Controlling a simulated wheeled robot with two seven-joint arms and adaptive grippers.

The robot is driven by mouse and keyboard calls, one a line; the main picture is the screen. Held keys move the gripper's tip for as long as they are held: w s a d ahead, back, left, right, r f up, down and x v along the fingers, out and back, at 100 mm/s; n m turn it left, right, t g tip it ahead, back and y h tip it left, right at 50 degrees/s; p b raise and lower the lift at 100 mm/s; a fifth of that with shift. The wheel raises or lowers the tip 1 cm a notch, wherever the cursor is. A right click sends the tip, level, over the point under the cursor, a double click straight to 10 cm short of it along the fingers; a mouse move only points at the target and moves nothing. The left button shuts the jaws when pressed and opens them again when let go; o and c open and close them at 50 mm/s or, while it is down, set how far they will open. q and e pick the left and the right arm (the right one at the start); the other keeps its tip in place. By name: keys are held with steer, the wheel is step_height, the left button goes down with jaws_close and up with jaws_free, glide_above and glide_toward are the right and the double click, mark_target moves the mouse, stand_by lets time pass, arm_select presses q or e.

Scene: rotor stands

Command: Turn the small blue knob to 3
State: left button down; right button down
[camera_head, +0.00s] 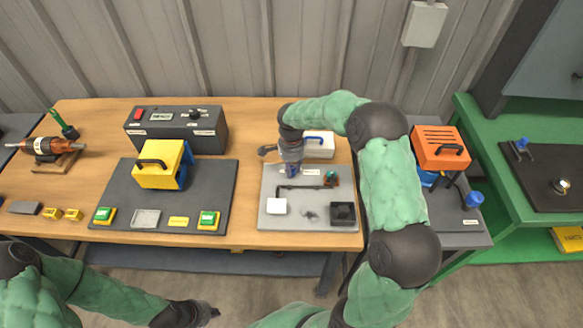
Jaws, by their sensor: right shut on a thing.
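My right gripper (291,168) points down at the upper left part of a light grey board (275,226) on the wooden table. It is shut on a small blue piece, which I take for the small blue knob; only a sliver of blue shows between the fingers. The knob's pointer and any number marks are too small or hidden to read. My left gripper (205,313) is low in the picture, in front of the table and away from the board. Its fingers are too dark and small to tell open from shut.
The board also carries a white block (277,206), a black box (343,213) and a dark pipe. A white box with a blue handle (319,146) stands just behind. A yellow device (160,165) is on a dark mat to the left. An orange-topped device (440,148) stands to the right.

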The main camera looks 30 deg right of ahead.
steer(key=shift+m, duration=0.3)
steer(key=c, duration=0.9)
jaws_free()
step_height(320, 180, up, 12)
steer(key=shift+f, duration=0.1)
